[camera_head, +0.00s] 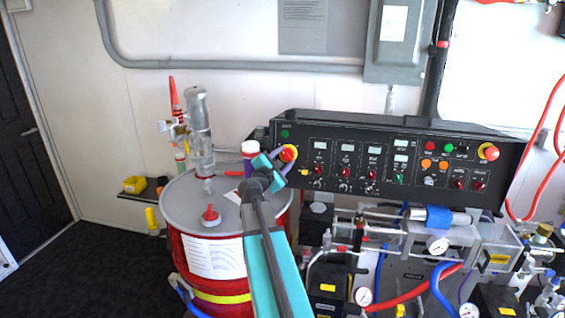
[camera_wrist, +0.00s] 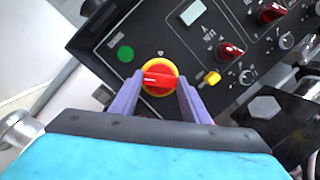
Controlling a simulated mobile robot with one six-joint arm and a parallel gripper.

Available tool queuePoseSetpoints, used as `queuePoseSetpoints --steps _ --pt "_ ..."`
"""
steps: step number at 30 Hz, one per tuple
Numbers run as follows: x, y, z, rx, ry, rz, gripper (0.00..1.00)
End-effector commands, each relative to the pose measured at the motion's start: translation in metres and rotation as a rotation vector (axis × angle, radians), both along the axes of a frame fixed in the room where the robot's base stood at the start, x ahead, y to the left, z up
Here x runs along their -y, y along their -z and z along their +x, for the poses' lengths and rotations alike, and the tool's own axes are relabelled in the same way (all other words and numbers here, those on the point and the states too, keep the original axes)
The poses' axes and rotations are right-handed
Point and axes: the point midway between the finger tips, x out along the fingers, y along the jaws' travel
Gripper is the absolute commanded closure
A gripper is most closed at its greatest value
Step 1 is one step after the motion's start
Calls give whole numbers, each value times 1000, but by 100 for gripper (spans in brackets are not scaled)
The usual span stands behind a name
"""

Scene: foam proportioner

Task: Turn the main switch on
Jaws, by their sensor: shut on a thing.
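The main switch is a red knob on a yellow round plate at the left end of the black control panel. It shows in the head view (camera_head: 288,153) and in the middle of the wrist view (camera_wrist: 160,76). In the wrist view its red handle lies crosswise between the purple fingers. My gripper (camera_head: 284,158) is at the panel, shut on the switch, with one finger on each side of it, also in the wrist view (camera_wrist: 160,82). In the head view my fingers partly hide the switch.
The control panel (camera_head: 400,148) carries a green button (camera_wrist: 125,54), a small yellow knob (camera_wrist: 212,77) and red knobs (camera_wrist: 229,50) near the switch. A red drum (camera_head: 210,262) with a glass cylinder (camera_head: 198,130) stands at left. Hoses and valves crowd the space below the panel.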

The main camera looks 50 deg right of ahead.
Motion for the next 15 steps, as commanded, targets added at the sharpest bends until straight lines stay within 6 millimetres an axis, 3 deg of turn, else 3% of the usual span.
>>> queuePoseSetpoints --steps 15 --pt "4 0 0 359 83 217 80"
